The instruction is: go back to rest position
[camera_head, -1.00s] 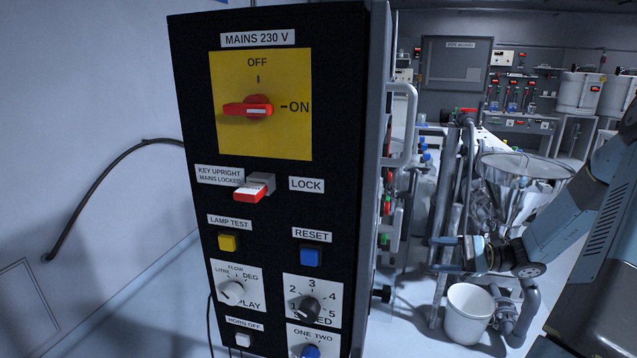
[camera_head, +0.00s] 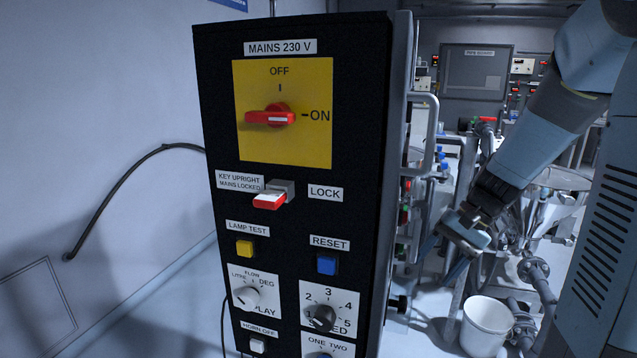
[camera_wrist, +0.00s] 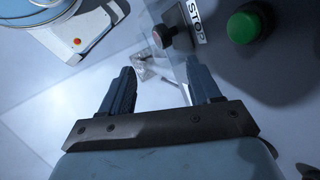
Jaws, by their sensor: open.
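My gripper (camera_head: 437,262) is at the right of the head view, at the end of my blue-grey arm, to the right of the black control cabinet. It points down and to the left. In the wrist view my gripper (camera_wrist: 157,88) has its two dark fingers spread apart, with nothing held between them. A STOP label (camera_wrist: 194,22), a dark round knob (camera_wrist: 163,37) and a green button (camera_wrist: 244,26) lie beyond the fingers at the top of the wrist view.
The black cabinet (camera_head: 355,120) fills the middle of the head view, with a grey handle (camera_head: 433,135) on its right side. A metal hopper (camera_head: 555,195) and a white bucket (camera_head: 487,325) stand behind and below my arm. The floor at lower left is clear.

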